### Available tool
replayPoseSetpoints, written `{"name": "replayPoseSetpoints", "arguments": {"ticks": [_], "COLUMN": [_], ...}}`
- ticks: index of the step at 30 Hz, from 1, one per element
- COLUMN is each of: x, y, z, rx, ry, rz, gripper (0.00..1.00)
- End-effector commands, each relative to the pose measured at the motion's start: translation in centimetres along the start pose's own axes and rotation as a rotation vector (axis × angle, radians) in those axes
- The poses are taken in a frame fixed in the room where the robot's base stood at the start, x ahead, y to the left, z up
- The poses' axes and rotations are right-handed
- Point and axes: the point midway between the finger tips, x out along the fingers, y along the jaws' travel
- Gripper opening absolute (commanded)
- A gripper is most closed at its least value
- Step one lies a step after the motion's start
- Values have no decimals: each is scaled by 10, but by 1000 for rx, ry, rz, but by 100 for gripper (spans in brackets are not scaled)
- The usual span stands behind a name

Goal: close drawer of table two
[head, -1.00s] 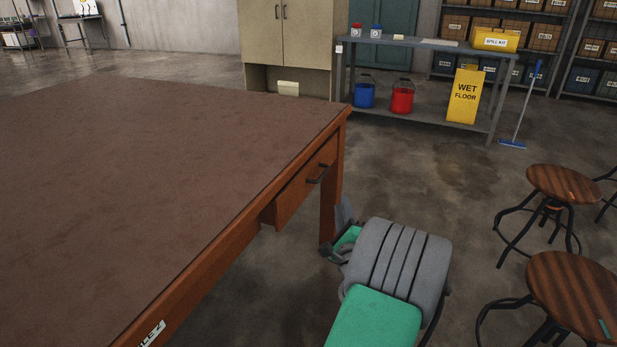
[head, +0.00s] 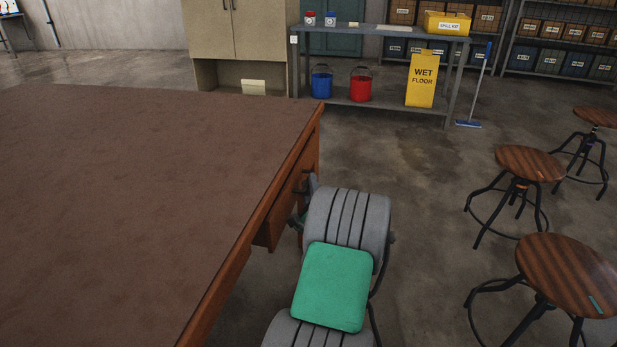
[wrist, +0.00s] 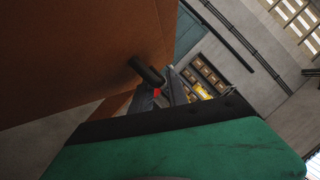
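The table (head: 130,190) has a dark brown top and a reddish wood edge, filling the left of the head view. Its drawer (head: 274,222) is on the right side near the far corner. How far it stands out is hard to tell from above. My gripper (head: 299,214) is beside the drawer front, which my arm partly hides. In the wrist view the wooden drawer front (wrist: 85,50) is close, with its dark handle (wrist: 147,72) just beyond the green and black gripper part.
Several wooden stools (head: 568,272) stand to the right. A grey workbench (head: 385,104) with a blue bucket (head: 321,83), a red bucket (head: 360,86) and a yellow wet-floor sign (head: 421,80) is at the back.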

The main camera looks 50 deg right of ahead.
Motion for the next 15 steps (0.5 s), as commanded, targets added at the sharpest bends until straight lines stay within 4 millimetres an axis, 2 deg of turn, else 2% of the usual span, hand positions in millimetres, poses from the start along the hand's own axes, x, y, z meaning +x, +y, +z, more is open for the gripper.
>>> {"name": "replayPoseSetpoints", "arguments": {"ticks": [4, 11, 15], "x": [16, 17, 17], "y": [-1, 0, 0], "z": [0, -1, -1], "rx": [-1, -1, -1], "ry": [1, 1, 2], "rz": [-1, -2, -2], "gripper": [20, 20, 11]}}
